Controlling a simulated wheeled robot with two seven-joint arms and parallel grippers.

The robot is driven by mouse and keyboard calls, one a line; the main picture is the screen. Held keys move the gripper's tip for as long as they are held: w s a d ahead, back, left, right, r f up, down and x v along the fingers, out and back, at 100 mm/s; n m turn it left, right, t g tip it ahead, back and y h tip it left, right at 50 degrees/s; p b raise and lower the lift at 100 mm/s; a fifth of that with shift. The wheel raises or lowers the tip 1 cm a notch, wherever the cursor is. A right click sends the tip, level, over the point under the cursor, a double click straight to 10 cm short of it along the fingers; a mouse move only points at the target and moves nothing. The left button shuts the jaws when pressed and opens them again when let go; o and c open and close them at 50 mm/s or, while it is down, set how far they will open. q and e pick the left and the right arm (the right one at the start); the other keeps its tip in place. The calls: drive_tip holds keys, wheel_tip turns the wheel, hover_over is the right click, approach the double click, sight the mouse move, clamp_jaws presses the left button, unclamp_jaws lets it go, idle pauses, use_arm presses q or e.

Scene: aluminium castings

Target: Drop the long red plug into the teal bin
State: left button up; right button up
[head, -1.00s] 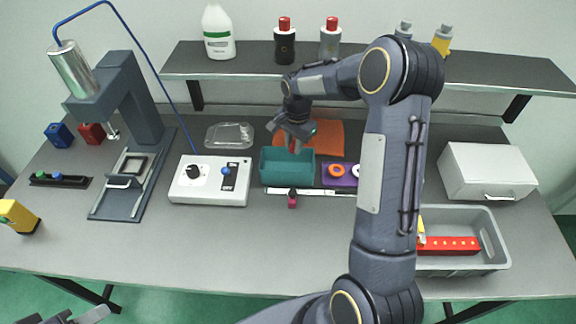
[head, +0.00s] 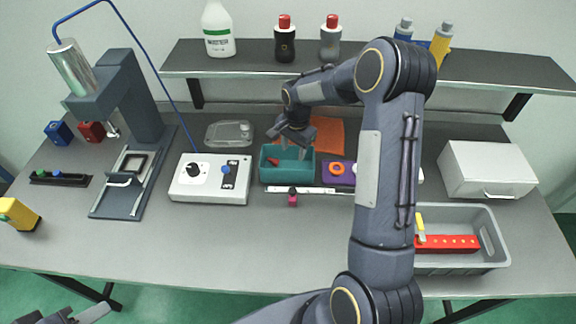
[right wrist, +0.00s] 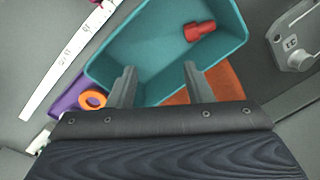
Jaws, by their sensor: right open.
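The long red plug (right wrist: 199,30) lies on the floor of the teal bin (right wrist: 157,86), near one end wall. In the head view the plug (head: 272,161) shows inside the left part of the teal bin (head: 287,179). My right gripper (head: 293,151) is open and empty above the bin. In the right wrist view its two fingers (right wrist: 158,82) stand apart over the bin's near wall, away from the plug. Part of my left gripper (head: 78,318) shows at the bottom left edge; its fingertips are not clear.
A white control box (head: 210,192) stands left of the bin. A purple block with rings (head: 338,180) is at its right, an orange mat (head: 328,135) behind. A white ruler (head: 310,190) and a small magenta item (head: 292,197) lie in front. A grey tray (head: 470,263) is at right.

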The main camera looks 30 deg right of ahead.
wheel_tip(320, 180, up, 8)
drive_tip(key=b, duration=0.2)
drive_tip(key=shift+s, duration=0.25)
drive_tip(key=shift+d+f, duration=0.1)
idle(0.3)
